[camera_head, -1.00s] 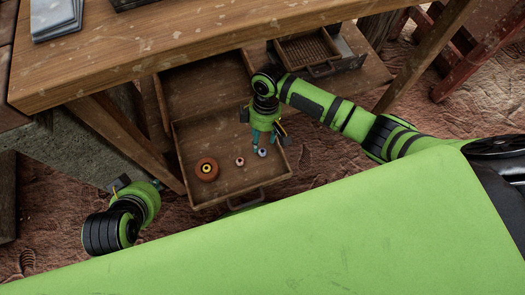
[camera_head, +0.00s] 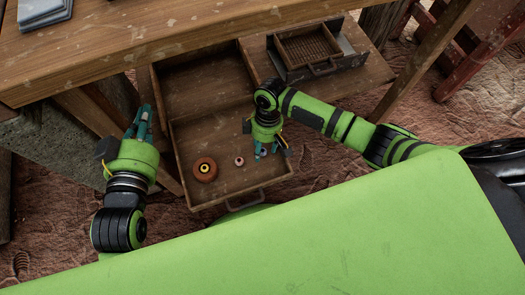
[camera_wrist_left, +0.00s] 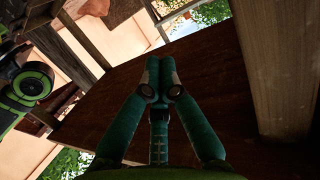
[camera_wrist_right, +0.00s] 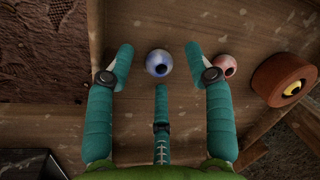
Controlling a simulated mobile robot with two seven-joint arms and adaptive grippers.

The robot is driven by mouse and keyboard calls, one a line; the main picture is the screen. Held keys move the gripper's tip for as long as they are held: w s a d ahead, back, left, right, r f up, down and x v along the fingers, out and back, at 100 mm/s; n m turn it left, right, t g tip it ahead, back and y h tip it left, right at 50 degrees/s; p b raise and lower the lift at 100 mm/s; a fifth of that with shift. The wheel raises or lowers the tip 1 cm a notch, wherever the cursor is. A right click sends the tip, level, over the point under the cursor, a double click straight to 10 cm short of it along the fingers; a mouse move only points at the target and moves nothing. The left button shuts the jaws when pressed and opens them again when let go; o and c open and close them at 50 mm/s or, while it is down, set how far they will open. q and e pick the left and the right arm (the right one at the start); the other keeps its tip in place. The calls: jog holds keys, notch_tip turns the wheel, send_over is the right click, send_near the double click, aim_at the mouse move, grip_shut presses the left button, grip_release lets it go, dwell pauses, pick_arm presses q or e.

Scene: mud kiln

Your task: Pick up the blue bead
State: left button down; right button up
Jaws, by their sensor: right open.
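The blue bead (camera_wrist_right: 158,63) lies in the open wooden drawer (camera_head: 230,190). That gripper is open, with a gap on each side of the bead. In the head view the same gripper (camera_head: 267,150) points down into the drawer and partly hides the bead. My left gripper (camera_head: 145,121) is left of the drawer, and its fingers (camera_wrist_left: 160,68) meet with nothing seen between them.
A pinkish-red bead (camera_wrist_right: 222,65) lies just beside the right gripper's right finger. An orange-brown ring-shaped piece (camera_head: 205,169) sits further left in the drawer. The tabletop (camera_head: 150,45) overhangs the back. A small dark tray (camera_head: 308,48) stands right of the drawer.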

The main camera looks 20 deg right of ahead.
jog(key=shift+f, duration=0.25)
jog(key=c, duration=0.9)
jog(key=shift+r, duration=0.1)
